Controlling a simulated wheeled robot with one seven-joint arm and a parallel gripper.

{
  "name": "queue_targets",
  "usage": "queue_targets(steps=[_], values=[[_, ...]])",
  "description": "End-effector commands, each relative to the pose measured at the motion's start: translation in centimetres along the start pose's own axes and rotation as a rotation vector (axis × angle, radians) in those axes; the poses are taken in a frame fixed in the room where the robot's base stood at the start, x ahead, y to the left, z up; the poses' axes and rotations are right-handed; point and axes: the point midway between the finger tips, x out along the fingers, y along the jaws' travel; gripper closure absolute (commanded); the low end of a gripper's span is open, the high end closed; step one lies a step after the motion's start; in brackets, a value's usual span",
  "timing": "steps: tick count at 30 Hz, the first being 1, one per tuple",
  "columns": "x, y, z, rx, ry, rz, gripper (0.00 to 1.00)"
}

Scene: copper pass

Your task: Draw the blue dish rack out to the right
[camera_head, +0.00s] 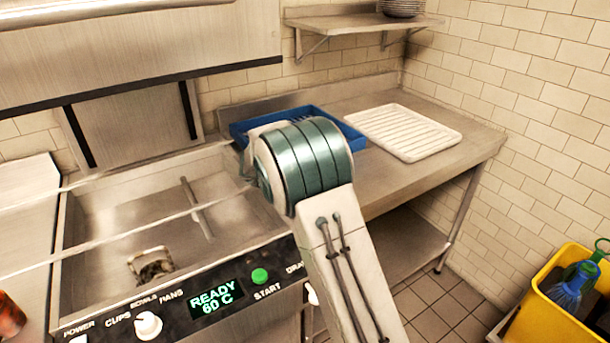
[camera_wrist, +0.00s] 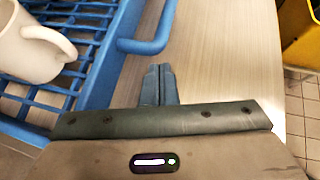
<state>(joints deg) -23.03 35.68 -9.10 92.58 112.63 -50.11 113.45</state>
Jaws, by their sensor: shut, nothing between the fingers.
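The blue dish rack (camera_head: 350,136) sits on the steel counter just right of the dishwasher, partly hidden behind my arm in the head view. In the wrist view the rack (camera_wrist: 112,60) fills the left side, with a blue loop handle (camera_wrist: 150,40) standing out from its side. A white mug (camera_wrist: 32,48) is in the rack. My gripper (camera_wrist: 158,72) is shut and empty, its fingertips just below the handle in the picture. I cannot tell whether they touch it. My gripper is hidden in the head view.
A white ribbed drainboard (camera_head: 404,131) lies on the counter (camera_head: 480,143) right of the rack. The dishwasher (camera_head: 110,215) with a READY display is at left, its hood raised. A yellow bucket (camera_head: 550,310) with bottles stands at lower right. A shelf (camera_head: 350,22) is above.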

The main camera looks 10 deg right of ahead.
Motion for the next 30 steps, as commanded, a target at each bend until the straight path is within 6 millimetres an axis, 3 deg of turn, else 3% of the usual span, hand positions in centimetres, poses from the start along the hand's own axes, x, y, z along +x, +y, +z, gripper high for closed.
queue_targets(steps=[4, 6, 12, 20, 23, 26, 30], values=[[-1.5, 0.7, -2.9, -0.003, 0.003, 0.008, 1.0], [-3.8, 0.7, -2.1, 0.0, 0.001, 0.011, 1.0], [-8.3, 0.7, -2.3, -0.004, 0.003, 0.011, 1.0], [-11.3, 0.7, -2.2, -0.007, 0.002, 0.011, 1.0], [-11.6, 0.7, -1.0, -0.047, -0.015, 0.048, 1.0], [-11.9, 1.0, 1.6, -0.171, -0.067, 0.148, 1.0], [-13.4, 1.4, 6.3, -0.496, -0.213, 0.356, 1.0]])
